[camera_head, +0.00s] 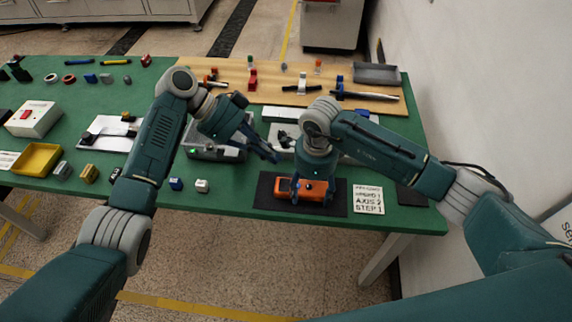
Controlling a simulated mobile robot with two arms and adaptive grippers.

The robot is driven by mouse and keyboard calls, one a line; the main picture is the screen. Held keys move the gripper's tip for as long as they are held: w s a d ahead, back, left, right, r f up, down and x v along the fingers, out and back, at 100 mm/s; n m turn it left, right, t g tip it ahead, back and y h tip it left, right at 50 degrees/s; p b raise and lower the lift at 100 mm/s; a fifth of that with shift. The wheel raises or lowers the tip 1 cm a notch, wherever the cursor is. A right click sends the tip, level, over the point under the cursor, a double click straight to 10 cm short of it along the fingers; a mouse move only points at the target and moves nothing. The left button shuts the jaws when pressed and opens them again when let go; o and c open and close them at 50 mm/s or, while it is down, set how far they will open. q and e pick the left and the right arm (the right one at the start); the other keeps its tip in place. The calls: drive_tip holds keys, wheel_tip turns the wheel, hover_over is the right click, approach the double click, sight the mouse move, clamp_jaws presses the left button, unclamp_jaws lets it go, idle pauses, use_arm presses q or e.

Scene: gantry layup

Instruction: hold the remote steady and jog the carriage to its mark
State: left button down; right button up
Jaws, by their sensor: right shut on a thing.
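The orange remote (285,186) lies on a dark mat (330,202) near the front edge of the green table. My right gripper (301,194) points down over it and is shut on it. The gripper covers part of the remote's face. My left gripper (274,158) is empty, to the left of and above the remote, with its fingers pointing right and down. The gap between its fingers is too small to read. A grey unit with a green light (216,152) stands behind, partly hidden by my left gripper. I cannot tell which part is the carriage or its mark.
A wooden board (270,92) with small parts and a grey tray (376,73) is at the back.

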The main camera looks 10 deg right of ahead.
idle(0.3)
idle(2.0)
drive_tip(key=o, duration=1.5)
drive_tip(key=shift+c, duration=0.2)
wheel_tip(320, 180, up, 12)
